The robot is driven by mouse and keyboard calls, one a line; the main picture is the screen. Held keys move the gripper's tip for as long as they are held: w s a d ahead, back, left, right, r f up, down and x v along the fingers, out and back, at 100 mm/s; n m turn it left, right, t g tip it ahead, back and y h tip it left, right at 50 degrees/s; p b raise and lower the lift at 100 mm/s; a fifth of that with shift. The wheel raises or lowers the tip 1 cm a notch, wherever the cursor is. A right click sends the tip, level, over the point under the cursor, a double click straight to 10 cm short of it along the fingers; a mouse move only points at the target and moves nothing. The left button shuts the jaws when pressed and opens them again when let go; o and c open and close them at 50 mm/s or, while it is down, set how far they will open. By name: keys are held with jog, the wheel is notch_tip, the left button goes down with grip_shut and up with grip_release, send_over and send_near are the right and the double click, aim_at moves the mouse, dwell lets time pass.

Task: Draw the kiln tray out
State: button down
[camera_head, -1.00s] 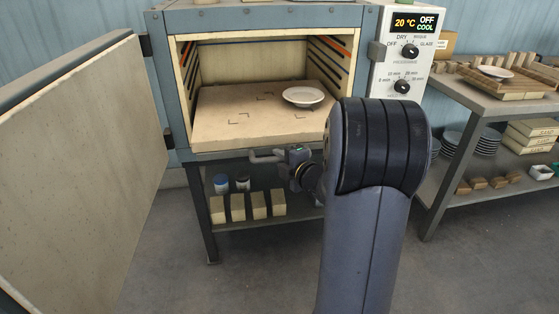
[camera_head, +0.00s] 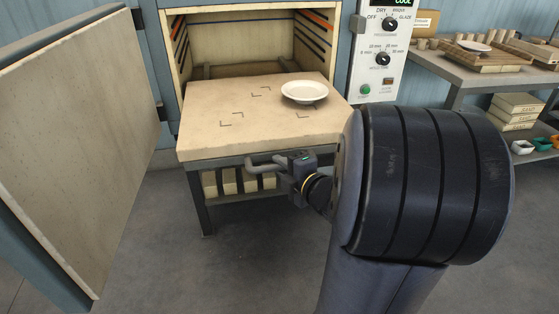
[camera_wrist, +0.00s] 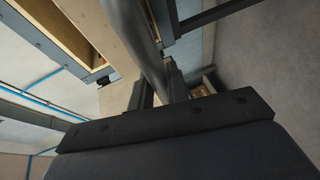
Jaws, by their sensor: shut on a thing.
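The kiln tray (camera_head: 205,115) is a thick beige slab with dark corner marks on top. In the head view it sticks well out of the open kiln (camera_head: 238,38), level, over the stand's front. A white plate (camera_head: 304,91) lies on its right part. A grey bar handle (camera_head: 262,160) is at the tray's front edge. My gripper (camera_head: 287,163) is shut on the handle's right part, below the tray's front edge. In the wrist view the handle (camera_wrist: 132,35) runs as a grey tube between the fingers of my gripper (camera_wrist: 160,90). My arm hides the area right of the gripper.
The kiln door (camera_head: 80,150) stands wide open on the left. A control panel (camera_head: 380,55) is on the kiln's right side. A side table (camera_head: 470,80) with boards and a dish stands further right. The floor (camera_head: 240,260) in front is clear.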

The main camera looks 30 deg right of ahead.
jog(key=shift+s, duration=0.15)
jog(key=c, duration=1.4)
grip_release()
jog(key=shift+o, duration=0.2)
jog(key=shift+s, duration=0.1)
jog(key=p+v, duration=0.3)
jog(key=v, duration=0.7)
jog(key=shift+s, duration=0.3)
jog(key=shift+w, duration=0.1)
jog(key=b+x, duration=0.2)
jog(key=x, duration=0.6)
jog(key=shift+w+f+b, duration=0.1)
jog(key=shift+w+b, duration=0.25)
jog(key=shift+x, duration=1)
